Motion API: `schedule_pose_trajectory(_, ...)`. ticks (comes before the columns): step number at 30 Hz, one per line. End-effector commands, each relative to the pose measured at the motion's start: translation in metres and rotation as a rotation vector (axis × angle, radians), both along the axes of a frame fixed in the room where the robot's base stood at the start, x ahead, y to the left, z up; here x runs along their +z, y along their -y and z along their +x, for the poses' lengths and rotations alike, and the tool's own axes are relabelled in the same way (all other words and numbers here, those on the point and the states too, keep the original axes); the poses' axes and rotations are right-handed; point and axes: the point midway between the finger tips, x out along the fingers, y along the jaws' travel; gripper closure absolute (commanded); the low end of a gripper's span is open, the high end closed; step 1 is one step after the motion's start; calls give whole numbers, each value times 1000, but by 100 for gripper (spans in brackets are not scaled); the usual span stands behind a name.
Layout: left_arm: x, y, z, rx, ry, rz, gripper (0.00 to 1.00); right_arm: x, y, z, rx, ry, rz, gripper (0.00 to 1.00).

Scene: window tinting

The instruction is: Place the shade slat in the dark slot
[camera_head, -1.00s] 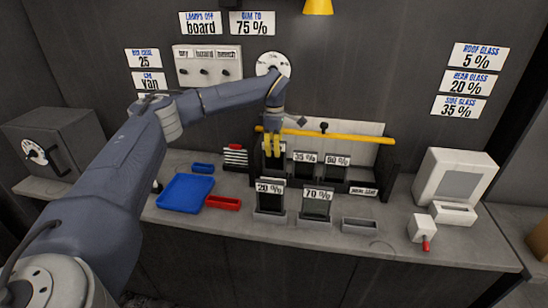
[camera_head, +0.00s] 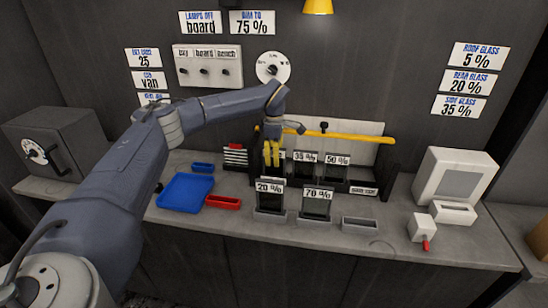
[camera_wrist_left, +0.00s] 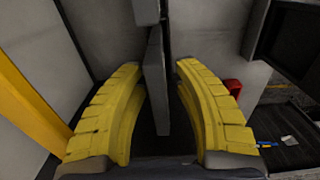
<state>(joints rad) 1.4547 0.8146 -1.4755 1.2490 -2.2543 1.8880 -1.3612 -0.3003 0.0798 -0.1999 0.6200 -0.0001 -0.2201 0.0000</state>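My left gripper (camera_head: 271,158) is at the left end of the rear rack, pointing down, behind the 20 % holder. In the left wrist view its yellow fingers (camera_wrist_left: 160,105) are spread apart. A thin grey upright plate (camera_wrist_left: 155,75) shows edge-on between them, with a gap on both sides; I cannot tell whether it is the shade slat. Dark panels labelled 35 % (camera_head: 304,171) and 50 % (camera_head: 336,173) stand in the rack to its right. Dark panels labelled 20 % (camera_head: 270,200) and 70 % (camera_head: 316,206) stand in front holders. I cannot tell which slot is the dark slot. My right gripper is out of view.
An empty grey holder (camera_head: 360,225) stands right of the 70 % one. A yellow bar (camera_head: 350,138) spans the rack top. A blue tray (camera_head: 185,193), a red tray (camera_head: 223,202) and a striped stack (camera_head: 235,156) lie left. A white device (camera_head: 455,178) stands right.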

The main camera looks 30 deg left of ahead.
Motion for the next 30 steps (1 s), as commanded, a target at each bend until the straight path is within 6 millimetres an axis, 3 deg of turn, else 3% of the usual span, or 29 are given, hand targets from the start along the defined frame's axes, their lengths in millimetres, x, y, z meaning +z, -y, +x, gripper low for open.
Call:
schedule_pose_trajectory(8, 11, 0, 0, 1, 1, 0, 69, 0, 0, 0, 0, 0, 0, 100)
schedule_pose_trajectory(21, 85, 0, 0, 0, 2, 1, 69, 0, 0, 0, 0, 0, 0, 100)
schedule_pose_trajectory(30, 117, 0, 0, 0, 1, 1, 69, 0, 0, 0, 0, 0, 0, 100)
